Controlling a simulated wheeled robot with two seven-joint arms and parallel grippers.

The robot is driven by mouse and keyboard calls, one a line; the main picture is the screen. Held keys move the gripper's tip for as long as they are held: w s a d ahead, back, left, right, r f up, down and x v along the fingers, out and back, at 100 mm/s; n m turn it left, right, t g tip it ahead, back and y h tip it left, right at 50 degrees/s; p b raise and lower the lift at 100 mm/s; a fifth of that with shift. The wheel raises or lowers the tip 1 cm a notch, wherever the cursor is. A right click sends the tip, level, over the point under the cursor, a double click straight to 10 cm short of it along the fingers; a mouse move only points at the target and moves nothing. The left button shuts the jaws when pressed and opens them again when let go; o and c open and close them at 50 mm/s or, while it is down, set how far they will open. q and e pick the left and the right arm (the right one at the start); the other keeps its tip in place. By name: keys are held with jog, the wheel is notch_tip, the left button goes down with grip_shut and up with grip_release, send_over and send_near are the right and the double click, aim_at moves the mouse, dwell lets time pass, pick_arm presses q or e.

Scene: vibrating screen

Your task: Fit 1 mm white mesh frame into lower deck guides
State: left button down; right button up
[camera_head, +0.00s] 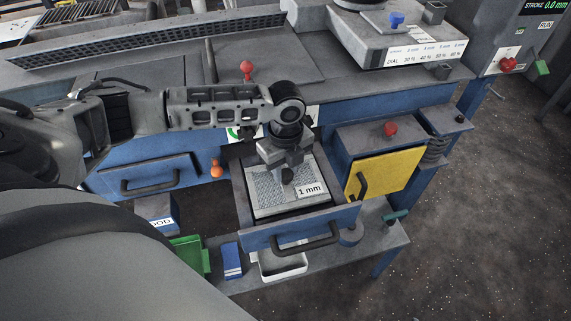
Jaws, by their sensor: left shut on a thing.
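The 1 mm mesh frame (265,192) is a pale, light-rimmed panel with grey mesh and a "1 mm" label. It lies in an open drawer (254,238) with a blue front and a black handle. My left gripper (287,174) reaches down over the middle of the frame from above. It is shut on the frame, at what looks like a small dark knob; the fingers hide part of the mesh. The frame appears to be still inside the drawer walls. I cannot make out the lower deck guides. My right gripper is not in view.
A yellow panel (385,174) with a black handle stands right of the drawer. A closed blue drawer (150,176) is at left. Below are a green bin (190,254), a blue box (232,262) and a white tray (284,266). A red knob (247,68) rises from the bench.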

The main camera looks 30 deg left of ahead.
aim_at(286, 173)
pick_arm(q)
jog(key=shift+f, duration=0.75)
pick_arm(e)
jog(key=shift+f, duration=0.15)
pick_arm(q)
jog(key=c, duration=1)
grip_release()
jog(key=shift+f, duration=0.1)
notch_tip(286, 173, up, 16)
jog(key=shift+r, duration=0.1)
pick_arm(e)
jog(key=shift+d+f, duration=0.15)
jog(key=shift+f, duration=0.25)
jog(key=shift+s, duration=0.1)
